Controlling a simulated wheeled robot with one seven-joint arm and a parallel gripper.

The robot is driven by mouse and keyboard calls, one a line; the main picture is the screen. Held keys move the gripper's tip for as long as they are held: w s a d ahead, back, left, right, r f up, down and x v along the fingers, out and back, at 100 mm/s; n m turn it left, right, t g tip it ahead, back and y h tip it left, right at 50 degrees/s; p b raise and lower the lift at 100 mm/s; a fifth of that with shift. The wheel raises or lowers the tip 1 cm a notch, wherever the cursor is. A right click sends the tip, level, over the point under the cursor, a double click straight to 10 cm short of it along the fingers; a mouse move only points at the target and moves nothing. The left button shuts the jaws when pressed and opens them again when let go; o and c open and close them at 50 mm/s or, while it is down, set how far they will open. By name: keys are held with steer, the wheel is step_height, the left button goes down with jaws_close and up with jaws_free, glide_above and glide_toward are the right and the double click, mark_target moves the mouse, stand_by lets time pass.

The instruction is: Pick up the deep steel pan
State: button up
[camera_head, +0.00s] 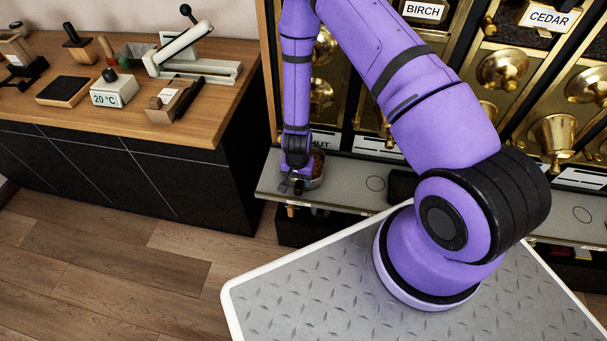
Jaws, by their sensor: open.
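The deep steel pan (315,182) stands on the grey ledge under the brass bins, near the ledge's left end. Only its right part shows, with reddish-brown material inside. My gripper (291,188) points down at the pan's left and front side, with its dark fingers open. The gripper and wrist cover the rest of the pan. I cannot tell whether the fingers touch it or stand around its rim.
The grey ledge (345,184) runs right beneath brass bins with labels such as BIRCH (424,11) and CEDAR (549,18). A black object (403,186) sits on it. A wooden counter (150,45) at left holds a thermometer block (114,91) and tools. The floor before it is clear.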

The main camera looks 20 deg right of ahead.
mark_target(299, 185)
steer(key=shift+s+f, duration=0.15)
steer(key=shift+f, duration=1.25)
steer(key=shift+s+f, duration=0.1)
steer(key=shift+f, duration=1.3)
steer(key=shift+c, duration=0.4)
jaws_close()
